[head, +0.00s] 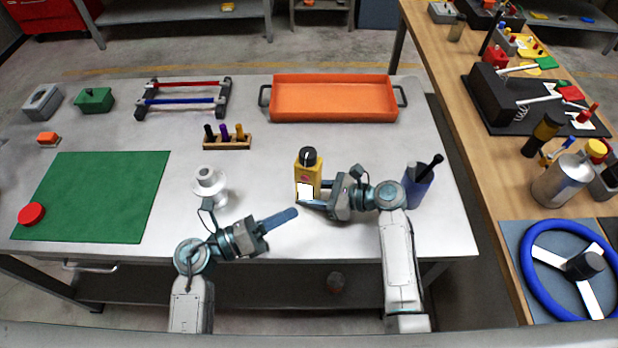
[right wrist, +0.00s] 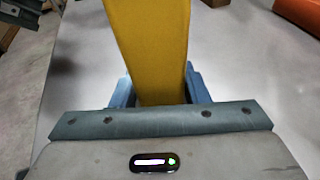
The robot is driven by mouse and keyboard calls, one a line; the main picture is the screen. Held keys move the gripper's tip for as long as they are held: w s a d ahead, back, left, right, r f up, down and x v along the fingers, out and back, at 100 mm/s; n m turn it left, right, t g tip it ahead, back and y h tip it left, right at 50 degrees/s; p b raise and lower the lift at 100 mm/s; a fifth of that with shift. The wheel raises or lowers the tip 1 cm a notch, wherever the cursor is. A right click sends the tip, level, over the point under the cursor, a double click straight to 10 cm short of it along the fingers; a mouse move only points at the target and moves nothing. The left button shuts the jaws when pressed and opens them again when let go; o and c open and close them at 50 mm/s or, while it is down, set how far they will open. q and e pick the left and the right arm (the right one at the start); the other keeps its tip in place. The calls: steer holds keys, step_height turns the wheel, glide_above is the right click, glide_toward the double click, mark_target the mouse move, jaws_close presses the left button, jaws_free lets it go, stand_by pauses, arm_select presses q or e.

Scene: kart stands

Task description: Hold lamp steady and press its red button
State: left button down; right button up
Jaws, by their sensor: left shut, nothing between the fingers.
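A yellow block-shaped lamp (head: 308,175) with a black top, a white front panel and a small red spot stands upright on the grey table. My right gripper (head: 314,194) comes from the right with a finger on either side of its lower body. In the right wrist view the yellow body (right wrist: 150,50) fills the space between the blue fingers, which appear to touch it. My left gripper (head: 293,213) is shut and empty, its fingertips left of and in front of the lamp, apart from it. The red button is too small to make out clearly.
A white spool-like part (head: 209,182) stands near my left gripper. A blue cup with a black handle (head: 418,186) stands right of my right wrist. An orange tray (head: 333,98) and a wooden rack (head: 228,142) lie behind. A green mat (head: 100,195) covers the left.

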steer(key=o, duration=0.4)
steer(key=shift+d, duration=0.1)
